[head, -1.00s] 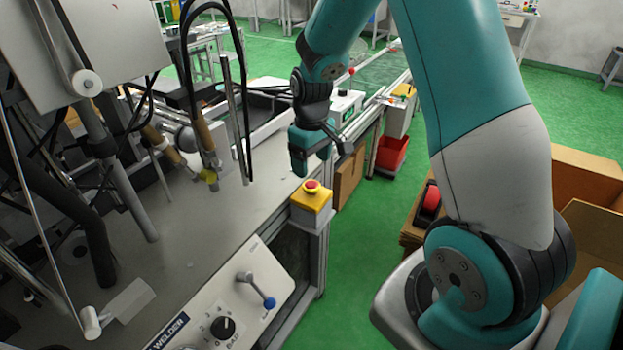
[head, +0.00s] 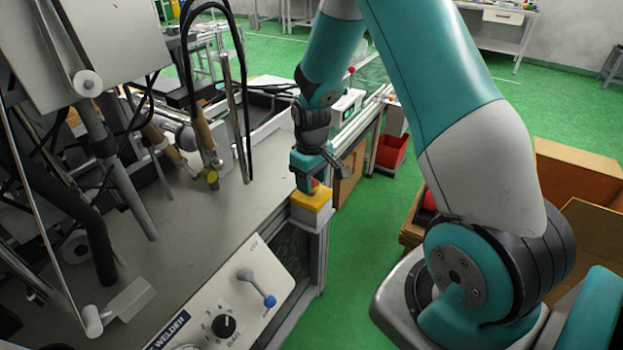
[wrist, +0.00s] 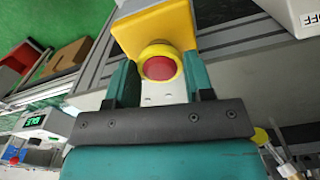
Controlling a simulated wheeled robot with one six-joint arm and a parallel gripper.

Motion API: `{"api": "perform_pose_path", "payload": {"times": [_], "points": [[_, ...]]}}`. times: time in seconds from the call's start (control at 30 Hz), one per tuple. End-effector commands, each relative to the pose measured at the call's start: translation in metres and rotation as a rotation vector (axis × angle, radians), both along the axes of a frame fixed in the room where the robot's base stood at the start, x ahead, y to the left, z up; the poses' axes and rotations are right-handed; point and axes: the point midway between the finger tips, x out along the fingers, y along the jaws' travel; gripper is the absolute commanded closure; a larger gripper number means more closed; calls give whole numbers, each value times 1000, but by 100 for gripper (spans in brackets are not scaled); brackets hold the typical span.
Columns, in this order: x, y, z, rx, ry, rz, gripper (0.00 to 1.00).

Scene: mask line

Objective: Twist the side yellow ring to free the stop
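The stop is a red button (wrist: 159,68) inside a yellow ring (wrist: 160,46) on a yellow-topped box. In the head view the yellow top (head: 312,200) shows at the bench corner, with the button mostly hidden by my gripper. My gripper (head: 311,186) points down onto the stop. In the wrist view my gripper (wrist: 160,78) is open, with one teal finger on each side of the ring. The fingertips are close beside the ring; I cannot tell if they touch it.
The welder panel (head: 220,305) with a dial and a blue-tipped lever (head: 270,301) lies at the front. Rods and cables stand left of the stop, one with a yellow collar (head: 209,176). A red bin (head: 391,153) and cardboard boxes (head: 575,180) are to the right. Green floor is open between.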

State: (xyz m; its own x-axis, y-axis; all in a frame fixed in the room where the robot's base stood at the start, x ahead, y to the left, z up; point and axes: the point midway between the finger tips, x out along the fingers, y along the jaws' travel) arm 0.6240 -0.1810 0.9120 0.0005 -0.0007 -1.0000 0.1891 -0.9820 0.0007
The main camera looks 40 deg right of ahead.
Motion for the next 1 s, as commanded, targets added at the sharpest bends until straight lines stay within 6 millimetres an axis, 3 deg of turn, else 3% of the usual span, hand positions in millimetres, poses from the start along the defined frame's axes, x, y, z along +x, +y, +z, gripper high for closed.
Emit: {"api": "perform_pose_path", "payload": {"times": [0.37,1.0], "points": [[0,1,0,2,1,-77,76],[0,1,0,2,2,-570,76]]}}
